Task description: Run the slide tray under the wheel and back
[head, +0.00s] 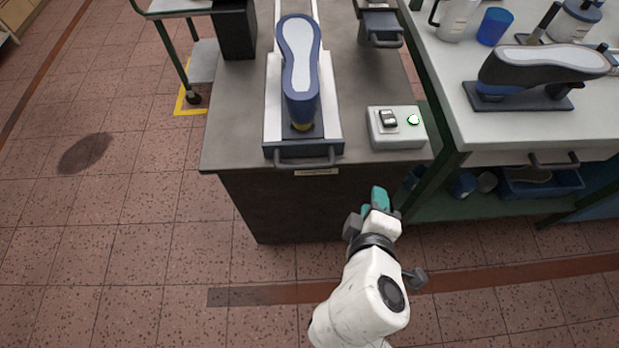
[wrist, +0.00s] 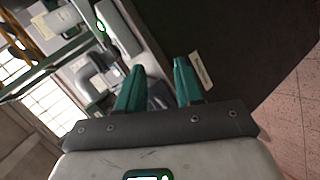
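The slide tray (head: 273,112) lies on rails on the grey bench in the head view, with a dark bar handle (head: 306,161) at its front edge. A blue shoe last with a pale sole (head: 300,60) stands on the tray, sole up, on a yellow-ended post. I cannot make out the wheel in either view. My gripper (head: 375,202) is in front of the bench, right of and nearer than the handle, apart from it. In the wrist view its teal fingers (wrist: 159,65) are spread with nothing held between them.
A control box (head: 397,130) with a rocker switch and lit green button sits at the bench's front right corner. A side table (head: 500,128) at right carries another shoe last (head: 540,64), a blue cup (head: 494,26) and a drawer handle.

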